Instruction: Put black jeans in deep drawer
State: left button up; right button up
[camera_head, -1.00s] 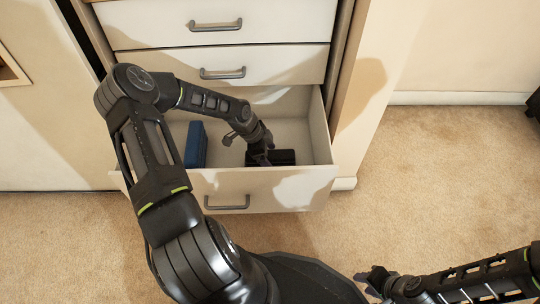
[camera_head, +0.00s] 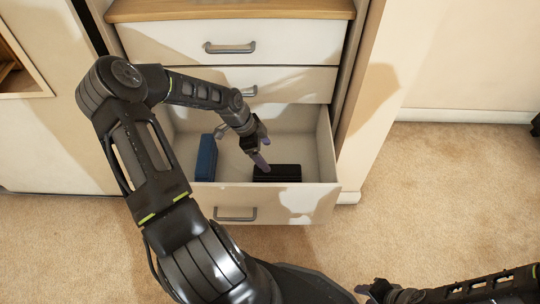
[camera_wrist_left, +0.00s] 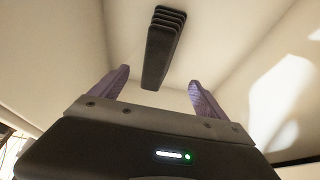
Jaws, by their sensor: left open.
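The black jeans (camera_head: 278,173), a folded dark bundle, lie in the open deep drawer (camera_head: 262,190) near its front wall. They also show in the left wrist view (camera_wrist_left: 163,48) as a layered black block beyond the fingers. My left gripper (camera_head: 258,152) is inside the drawer, just above and to the left of the black jeans. In the left wrist view its two purple fingers (camera_wrist_left: 160,90) are apart with nothing between them. My right gripper (camera_head: 375,291) is at the bottom edge, outside the drawer; its jaws are too small to judge.
A folded blue item (camera_head: 206,157) stands in the left part of the drawer. Two shut drawers with handles (camera_head: 230,47) are above. A cabinet side panel (camera_head: 375,90) borders the right. Carpet (camera_head: 440,190) to the right is clear.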

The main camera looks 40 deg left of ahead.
pick_arm(q)
jog(key=shift+s+a+r, duration=0.1)
jog(key=shift+r, duration=0.2)
dwell(0.4)
